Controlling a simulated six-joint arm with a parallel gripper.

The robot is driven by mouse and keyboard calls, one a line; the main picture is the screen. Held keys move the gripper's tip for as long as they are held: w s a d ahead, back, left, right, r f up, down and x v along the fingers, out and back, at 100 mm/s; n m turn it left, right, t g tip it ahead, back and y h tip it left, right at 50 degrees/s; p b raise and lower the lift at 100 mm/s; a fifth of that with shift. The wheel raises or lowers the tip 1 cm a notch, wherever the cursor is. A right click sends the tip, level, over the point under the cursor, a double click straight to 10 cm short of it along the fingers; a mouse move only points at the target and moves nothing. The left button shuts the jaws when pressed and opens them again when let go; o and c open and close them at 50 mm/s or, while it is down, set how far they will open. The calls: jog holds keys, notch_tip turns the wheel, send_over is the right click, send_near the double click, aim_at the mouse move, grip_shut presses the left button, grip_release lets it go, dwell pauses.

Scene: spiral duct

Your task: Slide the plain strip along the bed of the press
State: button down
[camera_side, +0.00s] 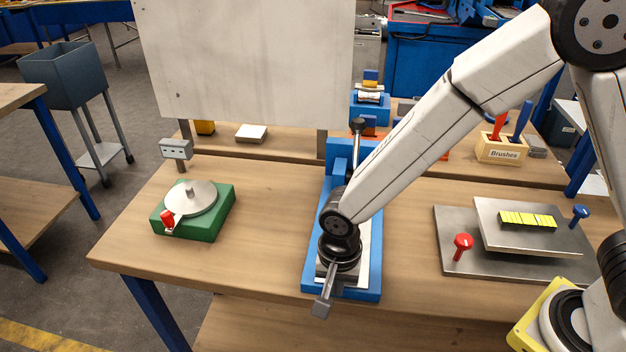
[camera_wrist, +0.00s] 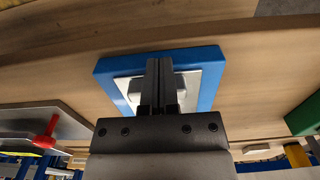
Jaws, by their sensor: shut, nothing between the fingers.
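The blue press (camera_side: 336,152) stands on the bench with its long blue bed (camera_side: 372,292) running toward the front edge. A pale flat strip (camera_side: 376,248) lies on the bed, partly hidden by my arm; it also shows in the wrist view (camera_wrist: 187,98) on both sides of my fingers. My gripper (camera_side: 322,304) is shut and empty, over the front end of the bed. In the wrist view the closed fingers (camera_wrist: 160,68) hide the middle of the strip. I cannot tell whether the fingertips touch it.
A green base with a round grey disc (camera_side: 190,197) stands to the left. A steel plate with red and blue knobs (camera_side: 452,225) lies to the right. A brush holder (camera_side: 502,149) and a large pale panel (camera_side: 245,60) stand behind. Bench wood between these is clear.

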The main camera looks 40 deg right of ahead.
jog(key=shift+w+d, duration=0.15)
jog(key=shift+d, duration=0.05)
dwell(0.3)
jog(key=shift+w+d, duration=1.05)
jog(key=shift+a, duration=0.1)
jog(key=shift+s+a, duration=0.4)
jog(key=shift+s, duration=0.05)
notch_tip(320, 180, up, 10)
jog(key=s+a, duration=0.2)
